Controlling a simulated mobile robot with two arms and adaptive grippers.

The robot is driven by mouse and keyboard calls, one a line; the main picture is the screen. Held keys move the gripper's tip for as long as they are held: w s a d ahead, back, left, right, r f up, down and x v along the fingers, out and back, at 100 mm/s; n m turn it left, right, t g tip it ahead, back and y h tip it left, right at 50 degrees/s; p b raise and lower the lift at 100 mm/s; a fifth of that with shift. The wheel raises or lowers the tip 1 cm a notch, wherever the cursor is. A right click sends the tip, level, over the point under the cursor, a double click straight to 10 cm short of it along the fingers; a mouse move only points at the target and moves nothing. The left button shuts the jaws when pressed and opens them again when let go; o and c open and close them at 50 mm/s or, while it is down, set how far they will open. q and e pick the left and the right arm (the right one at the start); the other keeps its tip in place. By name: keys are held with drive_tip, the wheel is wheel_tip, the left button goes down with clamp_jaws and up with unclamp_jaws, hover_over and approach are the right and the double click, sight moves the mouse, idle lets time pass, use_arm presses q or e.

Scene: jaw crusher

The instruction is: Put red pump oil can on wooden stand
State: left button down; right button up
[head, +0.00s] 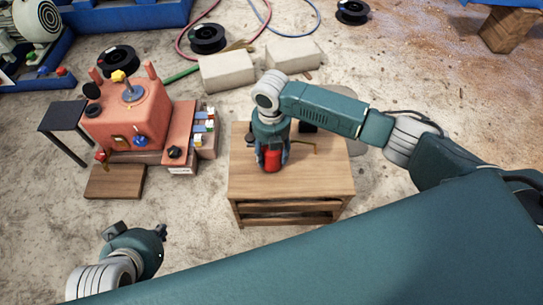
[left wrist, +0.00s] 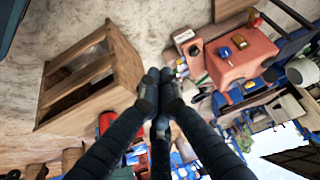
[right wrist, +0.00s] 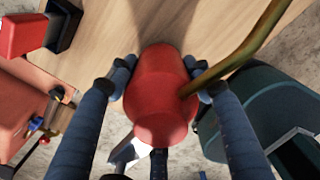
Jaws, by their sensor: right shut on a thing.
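The red pump oil can (head: 271,160) is in my right gripper (head: 271,166), over the wooden stand (head: 325,182) in the head view. In the right wrist view the can (right wrist: 160,90) sits between the fingers of my right gripper (right wrist: 160,85), which is shut on it. Its brass spout (right wrist: 240,55) points to the upper right, above the wooden top (right wrist: 130,30). I cannot tell whether the can's base touches the wood. My left gripper (head: 161,234) is low at the left, away from the stand. In the left wrist view its fingertips (left wrist: 160,84) are together and empty.
A red jaw crusher (head: 130,115) stands left of the stand, with a small wooden board (head: 114,182) before it. A red-and-black object (right wrist: 25,35) is near the can. Concrete blocks (head: 228,70) and a cable reel (head: 207,38) lie behind. Bare floor separates crusher and stand.

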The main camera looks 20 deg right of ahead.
use_arm(q)
drive_tip(key=shift+w+d+r+t, duration=0.15)
drive_tip(key=shift+w+r+t, duration=0.1)
drive_tip(key=shift+w, duration=0.25)
drive_tip(key=shift+w+d+r+t, duration=0.15)
drive_tip(key=shift+w+r+t, duration=0.1)
drive_tip(key=shift+w, duration=0.2)
use_arm(e)
drive_tip(key=shift+f, duration=0.5)
drive_tip(key=o, duration=1.6)
drive_tip(key=shift+f, duration=0.15)
